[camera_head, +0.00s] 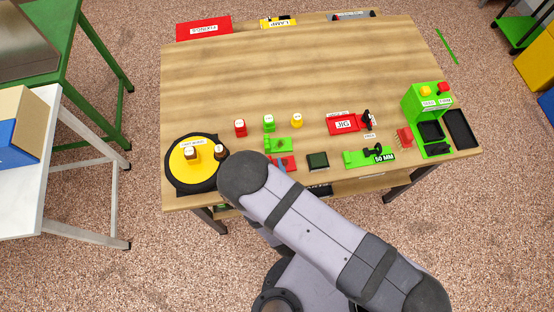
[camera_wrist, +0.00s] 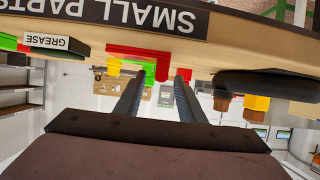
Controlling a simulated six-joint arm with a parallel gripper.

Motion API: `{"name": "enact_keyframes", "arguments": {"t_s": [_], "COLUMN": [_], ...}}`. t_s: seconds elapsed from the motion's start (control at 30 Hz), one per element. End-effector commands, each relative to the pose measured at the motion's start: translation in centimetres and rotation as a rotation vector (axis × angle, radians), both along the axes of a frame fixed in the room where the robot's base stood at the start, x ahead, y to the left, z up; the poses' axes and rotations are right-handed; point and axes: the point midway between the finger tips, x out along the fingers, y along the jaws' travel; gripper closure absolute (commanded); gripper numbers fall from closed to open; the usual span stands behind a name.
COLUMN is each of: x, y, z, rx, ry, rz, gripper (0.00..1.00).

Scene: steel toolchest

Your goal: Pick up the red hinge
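A red piece that looks like the red hinge (camera_head: 285,164) lies near the front edge of the wooden table, partly hidden by my arm in the head view. In the wrist view, which is upside down, the red hinge (camera_wrist: 134,52) shows ahead, with one part of it between the fingertips as seen. My gripper (camera_wrist: 162,76) is open, with a clear gap between its two fingers. I cannot tell whether either finger touches the hinge. My gripper is hidden behind my arm in the head view.
A green hinge-like part (camera_head: 277,145) stands just behind the red one. A dark grease tin (camera_head: 318,160) is to its right, and a black turntable (camera_head: 183,183) with a yellow top is to its left. A red jig (camera_head: 341,124) lies farther back. The table's rear half is largely clear.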

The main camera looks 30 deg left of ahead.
Motion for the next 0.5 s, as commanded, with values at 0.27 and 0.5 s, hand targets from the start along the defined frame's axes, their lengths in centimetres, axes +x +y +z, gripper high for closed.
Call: {"name": "enact_keyframes", "arguments": {"t_s": [0.27, 0.5], "x": [0.19, 0.18], "y": [0.21, 0.20], "z": [-0.06, -0.07], "rx": [0.000, 0.000], "ry": [0.000, 0.000], "rz": [0.001, 0.001], "gripper": [0.64, 1.00]}}
